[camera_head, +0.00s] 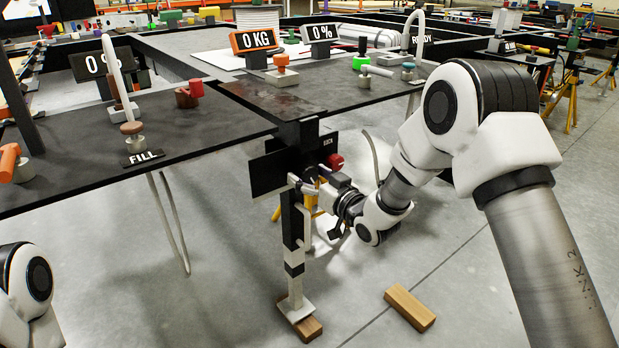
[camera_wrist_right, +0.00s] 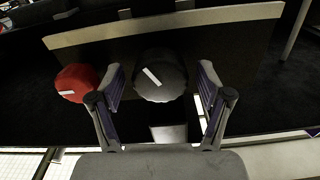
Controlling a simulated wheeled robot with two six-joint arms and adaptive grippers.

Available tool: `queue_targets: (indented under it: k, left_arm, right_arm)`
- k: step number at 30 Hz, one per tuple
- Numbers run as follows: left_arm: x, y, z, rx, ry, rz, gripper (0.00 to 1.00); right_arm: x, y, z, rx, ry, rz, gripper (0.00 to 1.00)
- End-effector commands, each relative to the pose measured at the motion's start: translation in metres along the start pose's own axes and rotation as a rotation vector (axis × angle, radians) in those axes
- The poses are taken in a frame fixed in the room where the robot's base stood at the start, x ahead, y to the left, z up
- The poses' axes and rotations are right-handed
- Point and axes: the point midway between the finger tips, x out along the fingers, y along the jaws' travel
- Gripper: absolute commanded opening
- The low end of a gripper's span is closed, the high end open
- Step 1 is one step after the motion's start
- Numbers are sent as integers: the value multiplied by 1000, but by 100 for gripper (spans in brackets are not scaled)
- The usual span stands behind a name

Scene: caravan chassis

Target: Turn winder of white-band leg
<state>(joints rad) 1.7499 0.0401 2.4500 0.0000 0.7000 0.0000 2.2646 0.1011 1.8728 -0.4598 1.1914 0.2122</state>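The white-band leg (camera_head: 293,255) is a dark upright post under the chassis with a pale band low on it. Its foot plate is over a wooden block (camera_head: 308,328). The winder seems to be the dark round knob with a white mark (camera_wrist_right: 154,88) in the right wrist view; in the head view my gripper hides it. My right gripper (camera_head: 316,187) is beside the top of the leg. In the wrist view its open fingers (camera_wrist_right: 160,74) stand either side of the dark knob, with a gap on both sides. My left gripper is out of view.
A red knob (camera_head: 335,161) sits close to my right gripper by a LOCK label; it also shows in the wrist view (camera_wrist_right: 75,83). The black deck (camera_head: 215,120) is above. A loose wooden block (camera_head: 409,307) lies on the floor. A thin hose (camera_head: 371,157) hangs nearby.

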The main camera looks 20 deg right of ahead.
Motion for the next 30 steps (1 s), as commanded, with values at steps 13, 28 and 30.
queue_targets:
  k: [13, 28, 30]
  left_arm:
    - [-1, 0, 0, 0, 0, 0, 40]
    - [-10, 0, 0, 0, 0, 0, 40]
    - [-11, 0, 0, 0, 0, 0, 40]
  right_arm:
    - [0, 0, 0, -10, 0, 0, 18]
    - [0, 0, -1, -265, 0, 0, 18]
    - [0, -1, -1, -328, 0, 0, 18]
